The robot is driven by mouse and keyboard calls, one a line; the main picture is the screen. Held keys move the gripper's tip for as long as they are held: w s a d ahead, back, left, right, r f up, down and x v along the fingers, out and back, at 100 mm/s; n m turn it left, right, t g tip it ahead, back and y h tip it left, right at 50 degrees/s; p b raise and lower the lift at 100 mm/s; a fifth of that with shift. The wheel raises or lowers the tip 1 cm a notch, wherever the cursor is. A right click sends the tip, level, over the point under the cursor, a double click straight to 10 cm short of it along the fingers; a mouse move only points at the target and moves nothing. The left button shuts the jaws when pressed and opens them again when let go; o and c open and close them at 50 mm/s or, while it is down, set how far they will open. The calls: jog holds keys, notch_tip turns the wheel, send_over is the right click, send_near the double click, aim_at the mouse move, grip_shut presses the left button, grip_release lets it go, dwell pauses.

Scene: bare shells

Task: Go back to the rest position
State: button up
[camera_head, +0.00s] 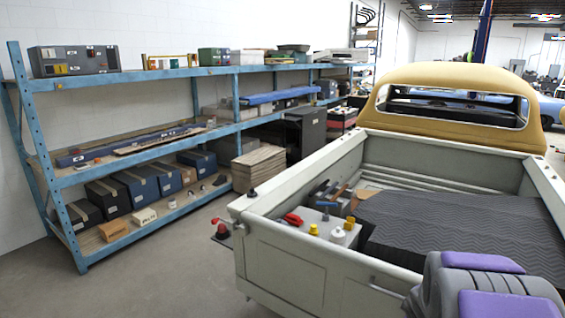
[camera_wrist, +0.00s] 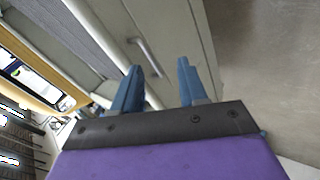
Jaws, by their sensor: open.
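My gripper (camera_wrist: 160,68) shows in the wrist view with its two blue fingers apart. Nothing is between the fingers. Behind them is the pale side of the pickup truck (camera_wrist: 165,25), with a handle-like bar on it. I cannot tell the distance to it, and no contact shows. In the head view, purple and grey parts of my own arm fill the lower right corner, beside the truck bed (camera_head: 290,240). My gripper's fingers do not show in that view.
The truck's yellow cab (camera_head: 440,80) stands behind the bed. The bed holds a dark ridged mat (camera_head: 460,225), tools and a red item (camera_head: 292,219). A blue shelf rack (camera_head: 150,75) with boxes lines the left wall. Bare floor (camera_head: 165,265) lies between rack and truck.

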jog(key=s+a+m+g+y+b, duration=0.1)
jog(key=s+a+m+g+b, duration=0.1)
jog(key=s+a, duration=0.5)
jog(key=s+a+m+g+y+b, duration=0.1)
jog(key=s+a+m+g+b, duration=0.2)
jog(key=s, duration=1.4)
jog(key=s+a+m+g+y+b, duration=0.1)
jog(key=s+a+m+g+b, duration=0.2)
jog(key=s+a, duration=0.8)
jog(key=shift+s+f+g+b, duration=0.3)
jog(key=shift+s+f+b, duration=0.05)
jog(key=shift+s+f, duration=0.1)
